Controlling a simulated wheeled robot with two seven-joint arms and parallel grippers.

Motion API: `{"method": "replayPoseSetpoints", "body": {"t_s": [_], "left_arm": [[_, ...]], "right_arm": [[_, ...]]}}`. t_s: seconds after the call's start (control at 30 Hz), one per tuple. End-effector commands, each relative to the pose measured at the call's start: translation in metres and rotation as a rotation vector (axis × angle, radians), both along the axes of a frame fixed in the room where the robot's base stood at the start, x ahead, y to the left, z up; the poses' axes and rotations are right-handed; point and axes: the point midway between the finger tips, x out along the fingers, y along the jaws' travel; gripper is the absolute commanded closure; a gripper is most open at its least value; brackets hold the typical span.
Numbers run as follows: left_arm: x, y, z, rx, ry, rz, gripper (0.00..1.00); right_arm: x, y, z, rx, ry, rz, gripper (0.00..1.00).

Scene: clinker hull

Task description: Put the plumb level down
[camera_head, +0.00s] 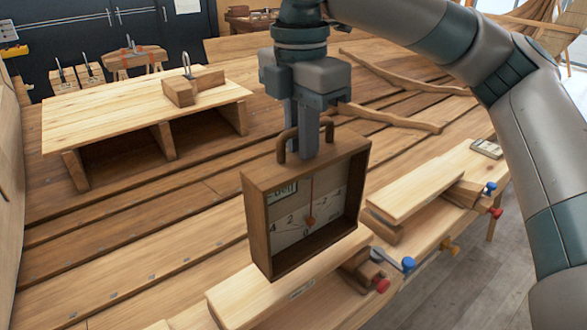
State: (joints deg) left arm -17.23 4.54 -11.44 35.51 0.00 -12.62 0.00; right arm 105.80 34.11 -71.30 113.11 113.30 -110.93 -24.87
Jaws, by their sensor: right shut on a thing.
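The plumb level (258,225) is a brown wooden box frame with a pale numbered dial, a red needle and a curved handle on top. It stands roughly upright in the middle of the head view. My right gripper (303,150) points down from above and is shut on the handle at the box's top. The level's lower edge overlaps a pale plank (232,302) at the front. I cannot tell whether it touches the plank or hangs just above it. My left gripper is not in view.
A low pale bench (95,122) with wooden blocks (193,87) stands on the planked surface at the back left. Another pale board (425,187) and clamps with blue (408,264) and red knobs lie at right. Curved timbers (390,118) lie behind. Planking left of the level is clear.

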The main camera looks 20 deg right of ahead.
Motion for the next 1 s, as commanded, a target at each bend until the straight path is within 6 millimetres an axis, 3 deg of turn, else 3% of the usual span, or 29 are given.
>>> {"method": "replayPoseSetpoints", "body": {"t_s": [0.2, 0.63, 1.0], "left_arm": [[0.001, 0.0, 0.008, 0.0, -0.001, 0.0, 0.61], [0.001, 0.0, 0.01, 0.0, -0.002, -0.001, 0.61], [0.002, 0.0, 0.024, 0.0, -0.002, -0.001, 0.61]], "right_arm": [[0.019, 0.007, -0.011, 0.0, 0.0, 0.001, 1.0], [0.02, 0.007, -0.016, 0.0, 0.0, 0.0, 1.0], [0.02, 0.007, -0.051, 0.0, 0.0, 0.0, 1.0]]}}
